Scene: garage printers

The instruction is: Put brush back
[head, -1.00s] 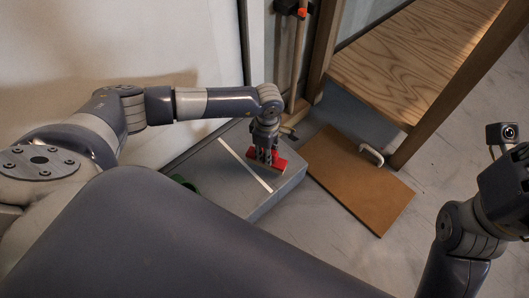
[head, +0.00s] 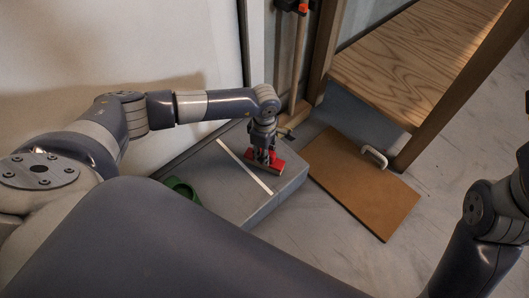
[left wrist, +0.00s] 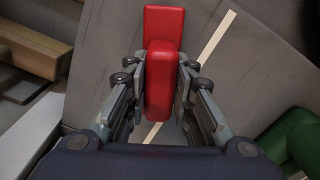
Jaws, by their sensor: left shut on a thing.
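The red brush (head: 275,164) is over the grey box top (head: 228,198) in the head view, near its right edge. A pale strip shows along its lower edge. My left gripper (head: 262,155) points down and is shut on it. In the left wrist view, the fingers (left wrist: 161,85) close on both sides of the red grip (left wrist: 159,90), and the brush's wider red part (left wrist: 164,22) shows beyond them. I cannot tell if the brush touches the box top. My right gripper is out of view; only part of that arm shows at the right edge.
A white strip (head: 240,163) runs across the box top. A green object (head: 183,190) lies on its left part. A wooden shelf (head: 420,60) stands behind. Grey floor is free in front.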

